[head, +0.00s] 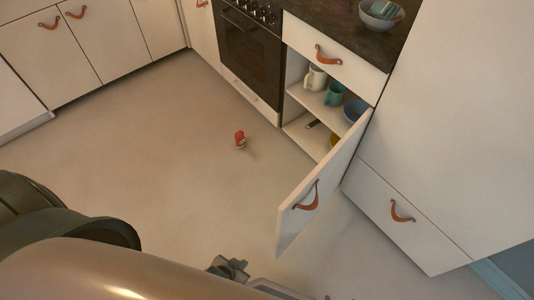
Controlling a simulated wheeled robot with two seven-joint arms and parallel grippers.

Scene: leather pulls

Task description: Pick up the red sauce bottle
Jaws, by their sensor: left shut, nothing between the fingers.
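The red sauce bottle (240,140) is small in the head view, near the middle of the bare floor in front of the oven. It is red with a pale band, and it is too small to tell whether it stands or leans. My left gripper (230,267) shows at the bottom edge, partly hidden by my own arm. It is shut and empty, below the bottle in the picture and clearly apart from it. My right gripper cannot be made out.
A cabinet door (316,193) with a leather pull stands open into the floor space, right of the bottle. Its shelves hold mugs (315,78) and bowls. A bowl (381,14) is on the dark counter. The oven (250,55) is behind. Floor around the bottle is clear.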

